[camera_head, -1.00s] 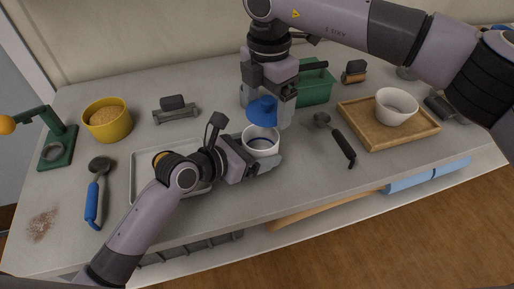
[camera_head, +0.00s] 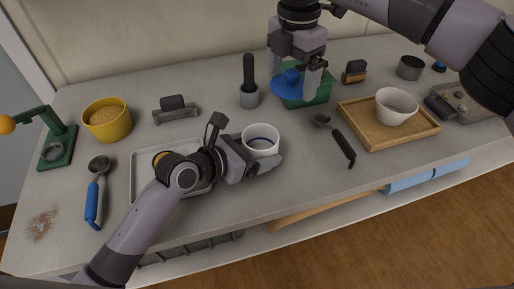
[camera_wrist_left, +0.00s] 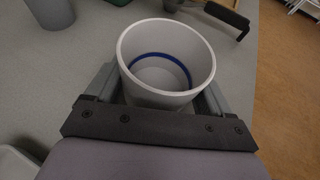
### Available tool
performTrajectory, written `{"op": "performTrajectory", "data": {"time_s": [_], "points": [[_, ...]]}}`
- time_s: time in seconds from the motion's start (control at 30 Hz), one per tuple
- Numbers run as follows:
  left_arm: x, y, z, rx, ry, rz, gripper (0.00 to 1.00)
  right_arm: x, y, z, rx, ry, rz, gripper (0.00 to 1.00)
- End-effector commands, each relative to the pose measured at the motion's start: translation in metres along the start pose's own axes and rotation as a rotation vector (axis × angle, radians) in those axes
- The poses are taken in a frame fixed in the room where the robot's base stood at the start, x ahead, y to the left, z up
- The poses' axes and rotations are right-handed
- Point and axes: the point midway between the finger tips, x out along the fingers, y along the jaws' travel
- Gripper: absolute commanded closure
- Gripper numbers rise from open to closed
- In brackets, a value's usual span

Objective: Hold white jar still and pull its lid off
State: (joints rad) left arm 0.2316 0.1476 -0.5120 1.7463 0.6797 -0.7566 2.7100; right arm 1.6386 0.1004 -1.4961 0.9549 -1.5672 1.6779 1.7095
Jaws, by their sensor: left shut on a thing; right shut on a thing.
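The white jar (camera_head: 262,133) stands open on the bench, with a blue ring inside its mouth. My left gripper (camera_head: 262,160) is shut around the jar's sides from the front left. In the left wrist view the jar (camera_wrist_left: 166,95) is upright between the two fingers, and its inside looks empty apart from the blue band. My right gripper (camera_head: 300,76) is shut on the blue lid (camera_head: 287,88) by its knob. The lid and the jar are apart.
A wooden tray (camera_head: 370,139) with a white bowl (camera_head: 396,106) and a dark-handled scoop (camera_head: 340,143) are to the right. A metal tray (camera_head: 135,172) lies left.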

Motion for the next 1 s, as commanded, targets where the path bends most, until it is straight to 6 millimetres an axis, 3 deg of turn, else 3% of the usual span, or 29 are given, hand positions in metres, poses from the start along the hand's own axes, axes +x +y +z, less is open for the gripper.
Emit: {"op": "performTrajectory", "data": {"time_s": [0.03, 0.17, 0.2, 0.23, 0.63, 1.0], "points": [[0.001, -0.001, -0.008, -0.005, 0.019, -0.004, 0.55, 0.000, 0.000, 0.000, 0.000, 0.000, 0.000, 0.48], [0.001, -0.001, -0.008, -0.005, 0.019, -0.004, 0.55, 0.000, 0.000, 0.000, 0.000, 0.000, 0.000, 0.48], [0.001, -0.001, -0.008, -0.006, 0.019, -0.004, 0.08, 0.000, 0.000, 0.000, 0.000, 0.000, 0.000, 0.48], [0.001, -0.001, -0.008, -0.005, 0.019, -0.004, 0.00, 0.000, 0.000, 0.000, 0.000, 0.000, 0.000, 0.48], [-0.008, 0.000, -0.003, -0.003, 0.006, 0.000, 0.00, 0.000, 0.000, 0.000, 0.000, 0.000, 0.000, 0.48], [-0.068, 0.000, -0.004, -0.002, 0.010, 0.000, 0.00, 0.000, 0.000, 0.000, 0.000, 0.000, 0.000, 0.48]]}}
